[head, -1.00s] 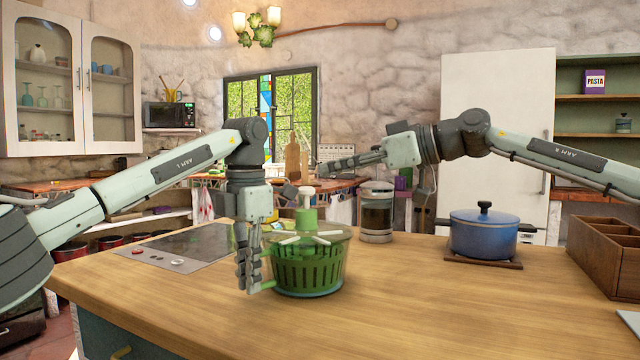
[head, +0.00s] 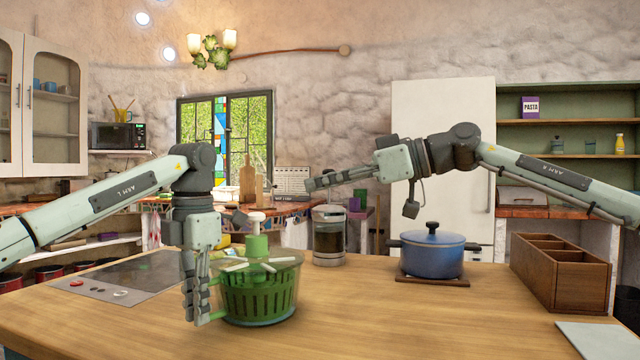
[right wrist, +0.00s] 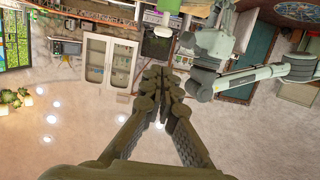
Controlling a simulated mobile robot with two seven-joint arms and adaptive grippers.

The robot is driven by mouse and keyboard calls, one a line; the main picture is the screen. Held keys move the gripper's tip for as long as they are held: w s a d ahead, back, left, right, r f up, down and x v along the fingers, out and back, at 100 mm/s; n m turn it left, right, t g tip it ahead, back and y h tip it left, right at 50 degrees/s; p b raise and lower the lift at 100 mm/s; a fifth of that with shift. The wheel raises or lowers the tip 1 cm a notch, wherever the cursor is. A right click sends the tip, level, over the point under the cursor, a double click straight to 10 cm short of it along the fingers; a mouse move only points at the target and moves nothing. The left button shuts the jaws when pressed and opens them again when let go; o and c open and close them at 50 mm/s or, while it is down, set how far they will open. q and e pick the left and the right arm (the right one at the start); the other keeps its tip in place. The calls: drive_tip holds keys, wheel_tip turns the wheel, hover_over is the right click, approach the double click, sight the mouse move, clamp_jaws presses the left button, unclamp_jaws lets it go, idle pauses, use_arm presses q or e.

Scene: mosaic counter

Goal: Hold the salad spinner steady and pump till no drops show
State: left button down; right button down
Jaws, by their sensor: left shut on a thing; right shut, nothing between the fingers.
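The green salad spinner (head: 258,297) stands upright on the wooden counter, with a clear lid and a green pump column topped by a white knob (head: 256,217). The knob stands raised above the lid. My left gripper (head: 203,314) points down at the spinner's left side and is shut on its green side part. My right gripper (head: 312,184) is shut and empty, in the air above and to the right of the knob, apart from it. Its closed fingers (right wrist: 163,80) also show in the right wrist view. Drops inside the bowl are too small to tell.
A glass canister (head: 329,240) stands behind and right of the spinner. A blue pot (head: 431,257) sits on a wooden trivet further right. A wooden divided box (head: 561,280) is at the right. A cooktop (head: 125,277) lies left. The front middle counter is clear.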

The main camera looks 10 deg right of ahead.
wheel_tip(320, 180, up, 3)
drive_tip(key=shift+w+a+f, duration=0.1)
drive_tip(key=shift+a, duration=0.05)
hover_over(256, 217)
drive_tip(key=d, duration=0.2)
wheel_tip(256, 217, down, 2)
drive_tip(key=shift+w+d+f, duration=0.1)
drive_tip(key=shift+w+f, duration=0.05)
drive_tip(key=shift+f, duration=2.1)
